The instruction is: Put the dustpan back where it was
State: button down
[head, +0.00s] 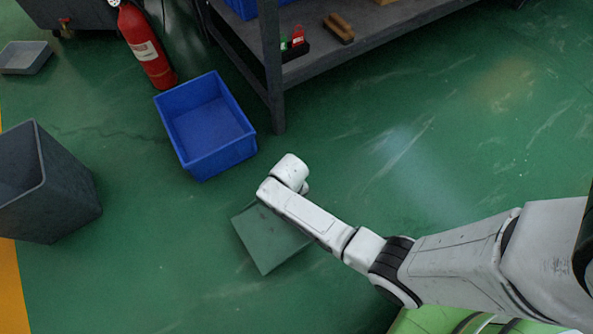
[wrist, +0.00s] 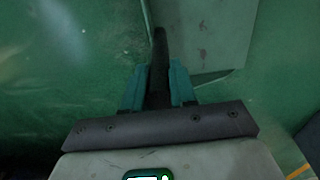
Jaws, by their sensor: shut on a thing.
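My gripper (wrist: 158,85) shows in the wrist view with its two teal fingers closed on a dark, narrow handle (wrist: 158,58). The handle stands out past the fingertips. A flat grey-green plate (wrist: 212,38) lies beyond and to the right of it. In the head view the plate (head: 268,244) shows beneath my forearm, partly covered by it. I cannot tell whether the handle joins the plate, so which part is the dustpan is unclear. My arm hides the fingers in the head view.
A blue bin (head: 207,127) stands left of my wrist. A dark grey bin (head: 50,190) is at the far left. A red extinguisher (head: 146,48), a grey tray (head: 25,58) and a shelf (head: 345,48) are at the back. The floor right of the wrist is clear.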

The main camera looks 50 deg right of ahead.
jog(key=f+b, duration=0.1)
jog(key=d+f+b, duration=0.1)
jog(key=f, duration=0.1)
jog(key=f+b, duration=0.1)
jog(key=f, duration=0.1)
jog(key=shift+s+d+f, duration=0.15)
jog(key=shift+s+d, duration=0.2)
jog(key=shift+d, duration=0.05)
jog(key=shift+f, duration=0.15)
jog(key=c, duration=0.9)
grip_release()
